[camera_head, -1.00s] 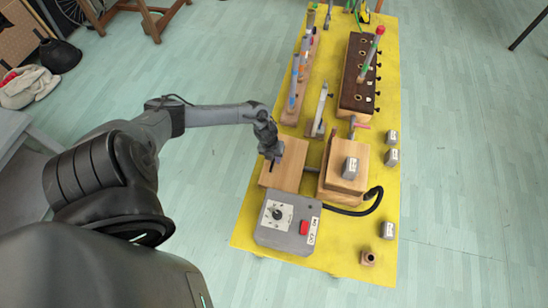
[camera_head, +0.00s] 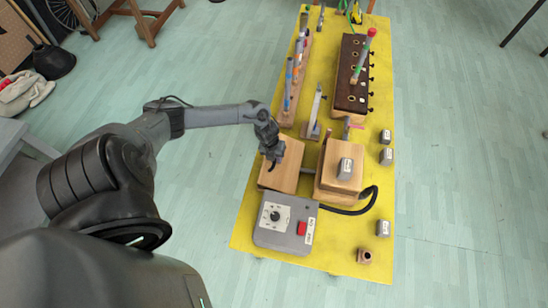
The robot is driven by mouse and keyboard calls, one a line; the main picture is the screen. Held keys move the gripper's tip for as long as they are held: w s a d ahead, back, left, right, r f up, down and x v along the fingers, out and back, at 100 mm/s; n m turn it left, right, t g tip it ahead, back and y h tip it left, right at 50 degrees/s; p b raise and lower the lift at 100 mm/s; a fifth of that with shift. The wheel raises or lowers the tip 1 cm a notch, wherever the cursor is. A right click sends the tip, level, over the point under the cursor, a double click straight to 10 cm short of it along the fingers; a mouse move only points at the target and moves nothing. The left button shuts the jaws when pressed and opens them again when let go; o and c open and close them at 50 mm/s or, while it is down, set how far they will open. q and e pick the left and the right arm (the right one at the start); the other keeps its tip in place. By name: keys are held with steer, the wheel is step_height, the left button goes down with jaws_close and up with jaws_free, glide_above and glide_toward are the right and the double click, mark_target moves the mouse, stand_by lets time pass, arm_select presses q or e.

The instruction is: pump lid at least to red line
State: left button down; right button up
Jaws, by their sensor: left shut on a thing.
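My left gripper (camera_head: 271,166) is at the lid's left part, pointing down. It is shut on a small part of the lid that its fingers mostly hide. The lid's left edge looks lifted and tilted, though the gap beneath it is hard to make out. I cannot see the red line. My right gripper is out of view.
Right of the pump stands a wooden box (camera_head: 328,190) with a grey weight (camera_head: 345,169) on top. A grey control box (camera_head: 269,237) is in front. More grey weights (camera_head: 383,229) stand along the right edge of the yellow table (camera_head: 335,238). A row of pipes (camera_head: 288,85) stands behind.

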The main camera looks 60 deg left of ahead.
arm_select(q)
steer(key=c, duration=1)
jaws_free()
steer(key=shift+s, duration=0.1)
steer(key=shift+o, duration=0.2)
